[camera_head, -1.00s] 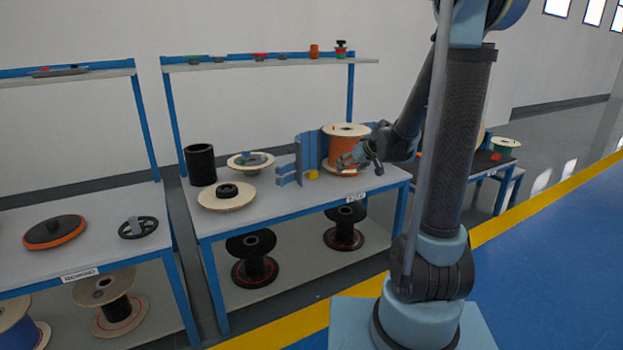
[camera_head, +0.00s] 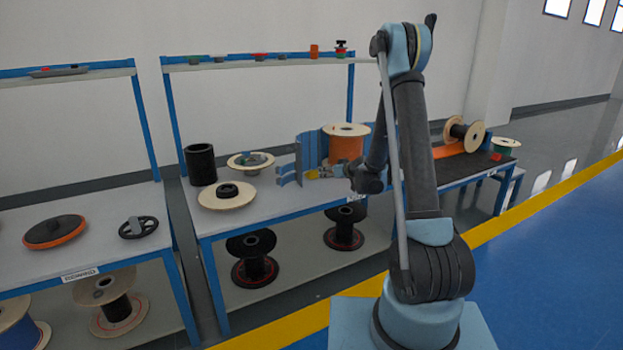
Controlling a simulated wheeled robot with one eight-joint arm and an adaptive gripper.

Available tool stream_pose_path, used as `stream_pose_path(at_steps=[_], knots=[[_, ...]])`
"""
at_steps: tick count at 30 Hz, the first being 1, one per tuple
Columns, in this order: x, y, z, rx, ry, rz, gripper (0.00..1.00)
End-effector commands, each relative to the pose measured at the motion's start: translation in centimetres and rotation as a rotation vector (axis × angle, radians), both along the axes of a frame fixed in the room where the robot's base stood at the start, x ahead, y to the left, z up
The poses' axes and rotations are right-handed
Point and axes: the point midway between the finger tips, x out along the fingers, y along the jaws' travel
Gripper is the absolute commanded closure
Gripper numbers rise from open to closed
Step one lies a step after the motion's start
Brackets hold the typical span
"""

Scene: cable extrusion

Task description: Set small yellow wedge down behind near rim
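The small yellow wedge (camera_head: 312,174) is at the middle table's top, right of the blue bracket and in front of the orange spool (camera_head: 345,148). My gripper (camera_head: 317,173) is low over the table with its fingertips at the wedge, reaching in from the right. The wedge is small and partly covered by the fingers. I cannot tell whether the fingers are closed on it or only around it. The near rim of the table (camera_head: 285,213) runs along its front edge, in front of the wedge.
A blue bracket (camera_head: 299,160) stands close left of my gripper, with the orange spool close behind. Wooden discs (camera_head: 227,196) and a black cylinder (camera_head: 200,163) take up the table's left part. The grey tabletop between wedge and front edge is clear.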

Motion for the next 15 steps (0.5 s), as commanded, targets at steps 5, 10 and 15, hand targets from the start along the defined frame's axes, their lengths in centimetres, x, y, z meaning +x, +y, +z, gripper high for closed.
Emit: stream_pose_path(at_steps=[5,10,15], knots=[[1.6,1.1,-0.9,0.001,-0.002,0.001,0.35],[3.9,2.6,-2.0,0.001,-0.003,0.000,0.35],[6.2,4.2,-3.2,0.000,-0.002,0.002,0.35]])
